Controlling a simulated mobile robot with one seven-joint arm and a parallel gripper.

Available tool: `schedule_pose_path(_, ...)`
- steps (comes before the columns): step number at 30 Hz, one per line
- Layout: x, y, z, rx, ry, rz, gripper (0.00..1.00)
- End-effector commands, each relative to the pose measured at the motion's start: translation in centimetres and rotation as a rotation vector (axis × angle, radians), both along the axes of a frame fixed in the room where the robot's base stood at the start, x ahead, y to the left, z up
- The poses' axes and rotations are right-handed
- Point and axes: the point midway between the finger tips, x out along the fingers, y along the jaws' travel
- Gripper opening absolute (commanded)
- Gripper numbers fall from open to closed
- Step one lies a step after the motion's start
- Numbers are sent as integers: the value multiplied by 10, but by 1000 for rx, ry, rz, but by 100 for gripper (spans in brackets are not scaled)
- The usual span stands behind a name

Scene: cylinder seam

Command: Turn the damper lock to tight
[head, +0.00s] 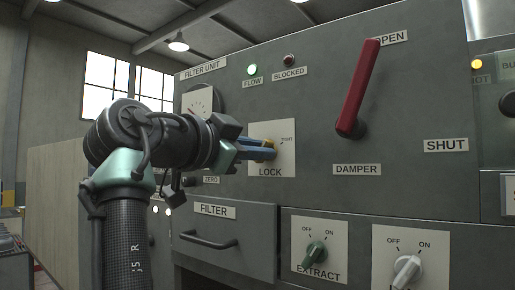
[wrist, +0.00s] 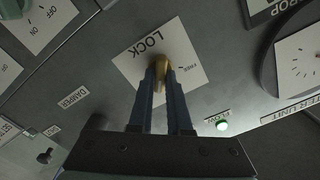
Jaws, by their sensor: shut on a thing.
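The red damper lever (head: 362,88) stands up near OPEN, right of the lock. A green lamp (head: 252,70) is lit above. A filter drawer with a handle (head: 208,241) and the EXTRACT knob (head: 315,254) are below. A round gauge (head: 199,103) is left of the lock.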

Motion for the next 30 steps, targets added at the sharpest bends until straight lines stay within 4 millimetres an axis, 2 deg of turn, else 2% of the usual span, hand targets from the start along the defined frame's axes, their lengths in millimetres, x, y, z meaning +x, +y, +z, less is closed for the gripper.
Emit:
schedule_pose_path(15,-2,-1,1,283,-211,-1,0)
schedule_pose_path(30,-2,-2,0,342,-256,-1,0)
